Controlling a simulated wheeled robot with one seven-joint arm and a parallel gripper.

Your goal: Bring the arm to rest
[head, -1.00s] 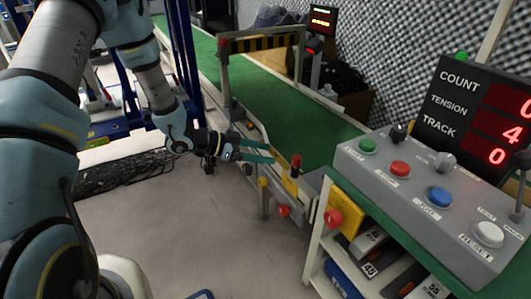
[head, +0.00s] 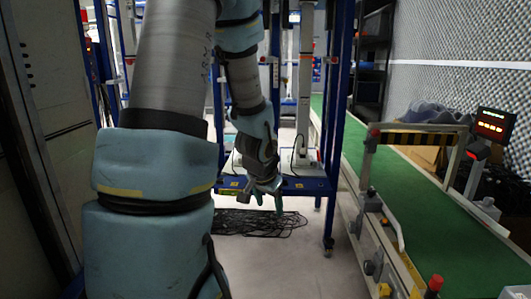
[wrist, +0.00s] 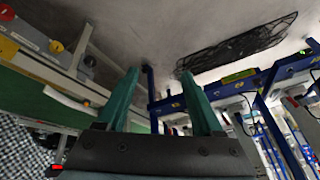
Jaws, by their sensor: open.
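My gripper (head: 266,203) hangs at the end of my arm in the middle of the head view, with its fingers pointing down above the floor. In the wrist view my gripper (wrist: 160,92) shows two teal fingers spread apart with nothing between them. It touches nothing that I can see. My arm fills the left and middle of the head view, bent at the elbow.
A green conveyor (head: 440,215) with a black-and-yellow striped gate (head: 412,138) runs along the right. A blue frame (head: 335,120) stands behind my gripper. A black mesh heap (head: 290,222) lies on the floor (head: 300,265), which is otherwise clear in front. A dark cabinet (head: 30,140) stands at left.

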